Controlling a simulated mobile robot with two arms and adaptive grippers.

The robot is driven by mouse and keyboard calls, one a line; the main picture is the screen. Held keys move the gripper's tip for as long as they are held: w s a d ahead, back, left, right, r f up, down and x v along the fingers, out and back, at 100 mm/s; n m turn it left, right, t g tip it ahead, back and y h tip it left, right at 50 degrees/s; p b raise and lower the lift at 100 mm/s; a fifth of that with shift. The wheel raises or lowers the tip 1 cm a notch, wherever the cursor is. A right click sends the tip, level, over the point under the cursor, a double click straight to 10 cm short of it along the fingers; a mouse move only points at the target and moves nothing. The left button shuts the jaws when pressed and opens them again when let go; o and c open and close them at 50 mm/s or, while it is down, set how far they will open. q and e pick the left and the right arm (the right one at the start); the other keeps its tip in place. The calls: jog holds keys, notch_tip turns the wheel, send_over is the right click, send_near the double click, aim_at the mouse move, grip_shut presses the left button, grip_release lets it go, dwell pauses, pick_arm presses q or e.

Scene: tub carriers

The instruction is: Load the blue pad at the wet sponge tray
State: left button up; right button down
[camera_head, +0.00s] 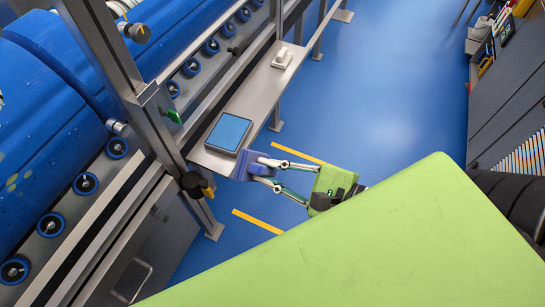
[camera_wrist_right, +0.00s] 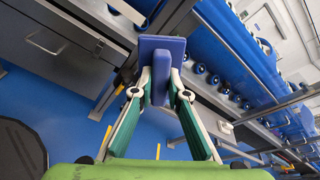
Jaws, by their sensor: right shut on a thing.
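The wet sponge tray (camera_head: 229,132) is a flat dark-rimmed tray with a light blue surface. It lies on the near end of a narrow metal shelf in the head view. My right gripper (camera_head: 265,172) is shut on the blue pad (camera_head: 246,165), just right of and below the tray in the picture. In the right wrist view the pad (camera_wrist_right: 174,45) shows a flat plate with an upright grip between the fingers of my right gripper (camera_wrist_right: 160,94). I cannot tell whether the pad touches the tray or shelf edge. My left gripper is not in view.
The metal shelf (camera_head: 262,87) runs away from me, with a small white object (camera_head: 282,57) farther along it. A metal post (camera_head: 150,105) stands close left of the tray. Large blue rollers (camera_head: 45,130) lie beyond. Blue floor (camera_head: 390,80) is open to the right.

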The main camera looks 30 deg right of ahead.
jog(key=shift+s+a+f+n+g+y, duration=0.25)
jog(key=shift+s+n+g+y, duration=0.15)
jog(key=shift+n+g, duration=0.3)
jog(key=shift+s+a+f+n+g+y, duration=0.2)
jog(key=shift+s+n+g+y, duration=0.15)
jog(key=shift+n+g, duration=0.3)
jog(key=shift+w+g, duration=0.1)
jog(key=shift+g, duration=0.15)
